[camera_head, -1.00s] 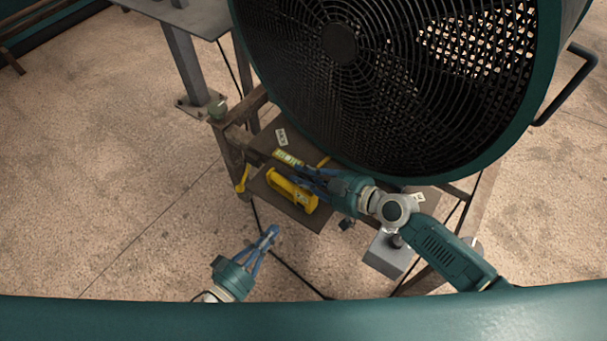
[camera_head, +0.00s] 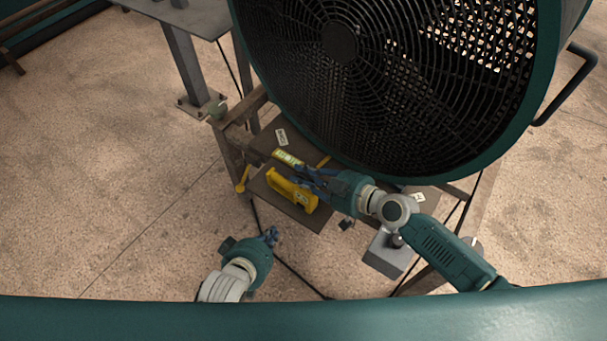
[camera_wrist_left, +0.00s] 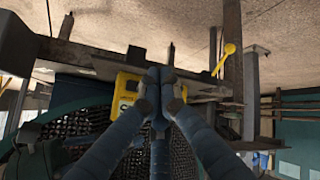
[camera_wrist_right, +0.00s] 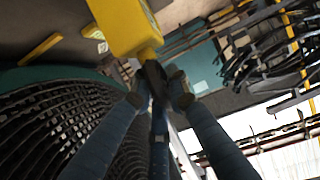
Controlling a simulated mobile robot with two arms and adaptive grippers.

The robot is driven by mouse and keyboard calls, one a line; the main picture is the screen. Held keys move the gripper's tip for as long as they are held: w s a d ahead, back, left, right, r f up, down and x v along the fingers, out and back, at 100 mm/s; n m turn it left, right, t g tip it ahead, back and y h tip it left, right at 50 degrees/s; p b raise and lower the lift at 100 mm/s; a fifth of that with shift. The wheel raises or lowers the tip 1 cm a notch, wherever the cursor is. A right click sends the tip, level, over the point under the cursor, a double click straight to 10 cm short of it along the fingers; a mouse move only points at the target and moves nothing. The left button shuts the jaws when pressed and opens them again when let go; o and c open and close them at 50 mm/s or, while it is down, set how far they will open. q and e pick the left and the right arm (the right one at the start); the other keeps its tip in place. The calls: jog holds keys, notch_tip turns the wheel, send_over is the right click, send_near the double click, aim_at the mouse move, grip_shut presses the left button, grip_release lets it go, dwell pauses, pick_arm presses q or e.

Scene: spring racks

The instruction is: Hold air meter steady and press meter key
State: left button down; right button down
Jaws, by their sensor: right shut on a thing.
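The air meter (camera_head: 287,158), yellow with a pale yellow-green face, is over the bench under the large fan. My right gripper (camera_head: 306,178) reaches it from the right and is shut on it. In the right wrist view a yellow block (camera_wrist_right: 125,25) fills the top, right at the fingertips (camera_wrist_right: 160,88). The meter key is too small to make out. My left gripper (camera_head: 270,237) is below and left of the bench, apart from the meter and empty. Its fingers (camera_wrist_left: 160,90) are together in the left wrist view, with a yellow thing (camera_wrist_left: 125,95) behind them.
A yellow handled thing (camera_head: 291,190) lies on the dark board beside the right fingers. The big round fan (camera_head: 400,90) stands close above. A grey box (camera_head: 388,256) is under my right arm. The floor at left is clear.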

aim_at(296, 206)
pick_arm(q)
jog(key=shift+w+d, duration=0.9)
jog(key=shift+w, duration=0.2)
jog(key=shift+w+d, duration=0.9)
jog(key=shift+w, duration=0.25)
jog(key=shift+w+d, duration=0.9)
jog(key=shift+w, duration=0.2)
jog(key=shift+w+d, duration=0.3)
jog(key=shift+w, duration=0.05)
jog(key=shift+s+a, duration=0.3)
jog(key=shift+s, duration=0.05)
jog(key=s+a, duration=0.4)
jog(key=shift+s, duration=0.4)
jog(key=shift+d, duration=0.1)
